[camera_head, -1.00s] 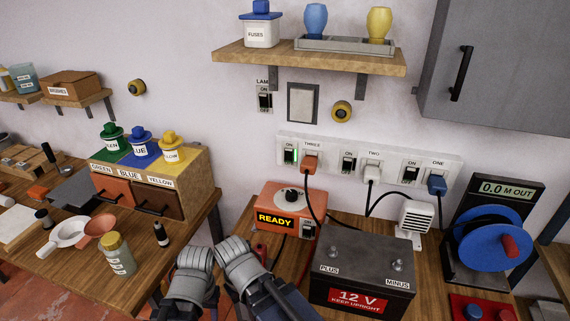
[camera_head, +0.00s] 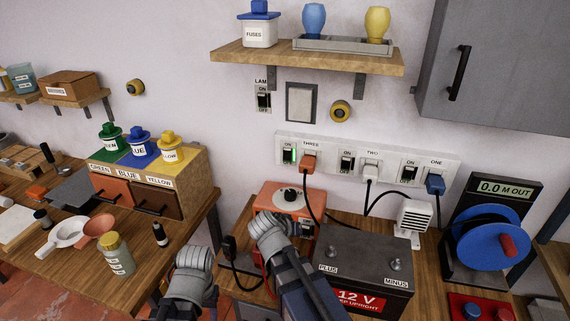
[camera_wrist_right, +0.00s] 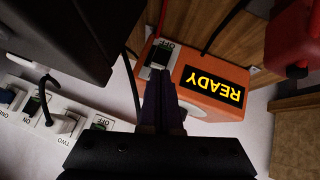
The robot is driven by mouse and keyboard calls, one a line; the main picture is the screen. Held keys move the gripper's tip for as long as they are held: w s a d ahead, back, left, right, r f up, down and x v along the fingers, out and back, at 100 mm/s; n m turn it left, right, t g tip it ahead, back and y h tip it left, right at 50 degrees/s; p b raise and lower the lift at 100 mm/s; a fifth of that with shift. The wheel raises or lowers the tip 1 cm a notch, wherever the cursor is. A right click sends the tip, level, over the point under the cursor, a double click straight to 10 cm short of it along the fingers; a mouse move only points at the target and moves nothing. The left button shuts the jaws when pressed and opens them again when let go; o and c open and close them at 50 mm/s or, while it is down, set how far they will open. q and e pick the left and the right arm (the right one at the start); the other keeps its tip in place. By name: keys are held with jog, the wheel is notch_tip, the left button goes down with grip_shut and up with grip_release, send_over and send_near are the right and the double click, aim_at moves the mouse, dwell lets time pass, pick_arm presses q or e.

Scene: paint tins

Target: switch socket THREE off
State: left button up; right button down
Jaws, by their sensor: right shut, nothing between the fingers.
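Socket THREE is at the left end of the white socket strip (camera_head: 455,171) on the wall. My right gripper (camera_wrist_right: 160,88) is shut and empty, in front of the orange READY box (camera_wrist_right: 190,98) and close to that box's OFF-marked switch (camera_wrist_right: 157,65). In the head view, its wrist covers the READY display. Socket THREE is hidden in the wrist view. My left arm is low at centre; its fingers cannot be made out.
A 12 V battery (camera_head: 362,262) stands right of my right arm, below the strip. Black leads hang from the plugs. A white plug (camera_head: 370,172) and a blue plug (camera_head: 436,184) fill sockets TWO and ONE. A shelf (camera_head: 310,58) juts out above.

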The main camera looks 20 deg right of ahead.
jog(key=w+a+r+t+h, duration=0.1)
jog(key=w+a+r+t, duration=0.1)
jog(key=w+r+t, duration=0.2)
jog(key=w+a+r+m+t+h, duration=0.1)
jog(key=w+r+t, duration=0.3)
jog(key=r, duration=0.5)
jog(key=shift+w+a+m, duration=0.3)
jog(key=shift+w+a, duration=0.05)
jog(key=shift+a, duration=0.45)
jog(key=shift+w+f, duration=0.1)
